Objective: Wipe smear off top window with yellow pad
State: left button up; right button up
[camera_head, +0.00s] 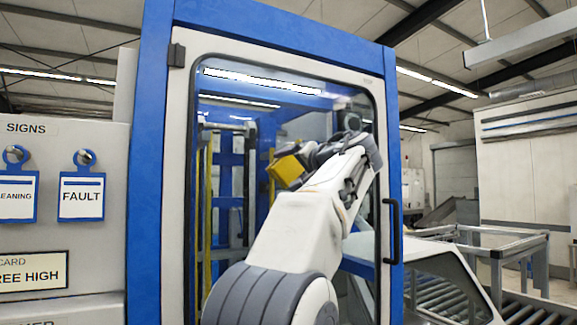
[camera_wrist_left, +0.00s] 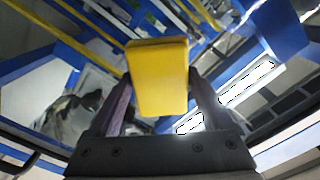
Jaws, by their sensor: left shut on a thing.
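The yellow pad (camera_head: 287,170) is held up in front of the upper window (camera_head: 300,108) of the blue and white cabinet door. My left gripper (camera_head: 305,158) is shut on the pad, which also shows between its two dark fingers in the left wrist view (camera_wrist_left: 158,80). A dark grey smudgy patch (camera_head: 352,108), which looks like the smear, is on the glass at the upper right, above and right of the pad. A similar dark patch shows in the left wrist view (camera_wrist_left: 75,112). I cannot tell whether the pad touches the glass. My right gripper is not in view.
A black door handle (camera_head: 391,232) stands out on the door's right side. A sign panel with a FAULT tag (camera_head: 82,195) hanging on a hook is at the left. A roller conveyor (camera_head: 520,308) and grey metal frame are at the lower right.

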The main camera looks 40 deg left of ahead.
aim_at(303, 171)
pick_arm(q)
jog(key=shift+w+d+p, duration=0.3)
jog(key=shift+w, duration=0.4)
jog(key=shift+w+d+p, duration=0.25)
jog(key=shift+w+p, duration=0.05)
jog(key=shift+w, duration=0.4)
jog(key=shift+w+d+p, duration=1.35)
jog(key=shift+w+p, duration=1.1)
jog(key=shift+w, duration=0.85)
jog(key=shift+s+a+f+b, duration=0.1)
jog(key=shift+s+a+b, duration=0.35)
jog(key=shift+s+b, duration=0.55)
jog(key=shift+s+a+r+b, duration=0.1)
jog(key=shift+s+a+b, duration=0.35)
jog(key=shift+s+b, duration=0.6)
jog(key=shift+s+a+f+b, duration=0.1)
jog(key=shift+s+a+b, duration=0.35)
jog(key=shift+s+b, duration=0.55)
jog(key=shift+s+a, duration=0.15)
jog(key=shift+s, duration=0.3)
jog(key=shift+s+a+b, duration=0.25)
jog(key=shift+s+b, duration=0.25)
jog(key=shift+s, duration=0.2)
jog(key=shift+s+a+b, duration=0.25)
jog(key=shift+s+b, duration=0.25)
jog(key=shift+s, duration=0.2)
jog(key=shift+s+a, duration=0.1)
jog(key=shift+s, duration=0.2)
